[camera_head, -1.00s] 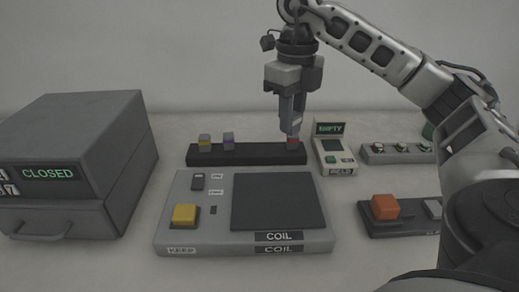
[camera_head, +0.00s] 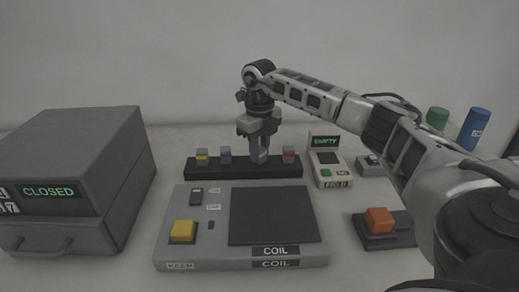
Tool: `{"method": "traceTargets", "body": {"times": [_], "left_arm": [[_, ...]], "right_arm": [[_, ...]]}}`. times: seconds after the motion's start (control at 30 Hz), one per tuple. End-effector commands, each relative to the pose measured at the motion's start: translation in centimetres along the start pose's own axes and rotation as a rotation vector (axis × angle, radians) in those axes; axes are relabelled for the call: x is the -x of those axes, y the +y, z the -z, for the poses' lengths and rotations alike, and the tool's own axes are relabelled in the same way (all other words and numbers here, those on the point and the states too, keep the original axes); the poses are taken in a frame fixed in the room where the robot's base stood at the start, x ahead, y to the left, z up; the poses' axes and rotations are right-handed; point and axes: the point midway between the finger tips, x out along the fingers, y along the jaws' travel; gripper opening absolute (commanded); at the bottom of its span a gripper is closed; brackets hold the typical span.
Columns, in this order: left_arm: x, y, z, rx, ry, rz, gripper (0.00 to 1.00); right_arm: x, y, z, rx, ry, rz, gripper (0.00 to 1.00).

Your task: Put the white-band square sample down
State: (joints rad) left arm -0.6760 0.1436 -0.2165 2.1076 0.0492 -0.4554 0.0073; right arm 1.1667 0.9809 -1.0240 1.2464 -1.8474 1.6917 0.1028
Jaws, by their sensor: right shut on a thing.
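My right gripper (camera_head: 259,155) points straight down over the black rack (camera_head: 238,174), between the purple-band and red-band samples. It is shut on a small grey piece at its fingertips, low at the rack's top. The fingers cover most of this piece, so its band and shape cannot be made out, nor whether it touches the rack. On the rack stand a yellow-band sample (camera_head: 202,157) and a purple-band sample (camera_head: 226,157) to the left, and a red-band sample (camera_head: 289,156) to the right. My left gripper is not in view.
The coil unit (camera_head: 190,262) with a yellow button (camera_head: 183,231) lies in front of the rack. A box reading CLOSED (camera_head: 85,160) stands left. Right are a device reading EMPTY (camera_head: 326,172) and an orange button (camera_head: 379,219). Green (camera_head: 437,118) and blue (camera_head: 475,128) cylinders stand behind.

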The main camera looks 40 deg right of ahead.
Motion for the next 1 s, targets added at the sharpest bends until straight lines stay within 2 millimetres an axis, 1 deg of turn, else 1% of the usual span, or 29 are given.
{"method": "traceTargets", "body": {"times": [0.07, 0.27, 0.4, 0.43, 0.5, 0.8, 0.9, 1.0], "left_arm": [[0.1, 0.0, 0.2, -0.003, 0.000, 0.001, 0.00], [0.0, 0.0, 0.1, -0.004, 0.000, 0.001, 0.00], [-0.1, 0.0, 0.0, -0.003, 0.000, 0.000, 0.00], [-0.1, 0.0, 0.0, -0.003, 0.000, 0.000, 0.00], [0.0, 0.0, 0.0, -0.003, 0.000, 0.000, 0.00], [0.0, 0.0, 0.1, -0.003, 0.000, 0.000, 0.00], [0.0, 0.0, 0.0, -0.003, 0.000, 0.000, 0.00], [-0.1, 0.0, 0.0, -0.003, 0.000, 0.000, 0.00]], "right_arm": [[-0.5, 0.0, 0.0, -0.001, -0.001, 0.000, 0.00], [-0.6, 0.0, 0.0, 0.000, -0.003, -0.001, 0.00], [-0.9, 0.0, 0.0, 0.000, -0.003, -0.001, 0.00], [-0.9, 0.0, 0.0, 0.000, -0.002, -0.001, 0.31], [-0.9, 0.0, 0.0, 0.000, -0.002, -0.001, 0.47], [-0.7, 0.0, 0.0, 0.000, -0.002, -0.001, 0.47], [0.1, 0.0, -0.1, 0.000, -0.005, -0.001, 0.47], [1.7, 0.0, -0.1, 0.000, -0.007, -0.001, 0.47]]}}
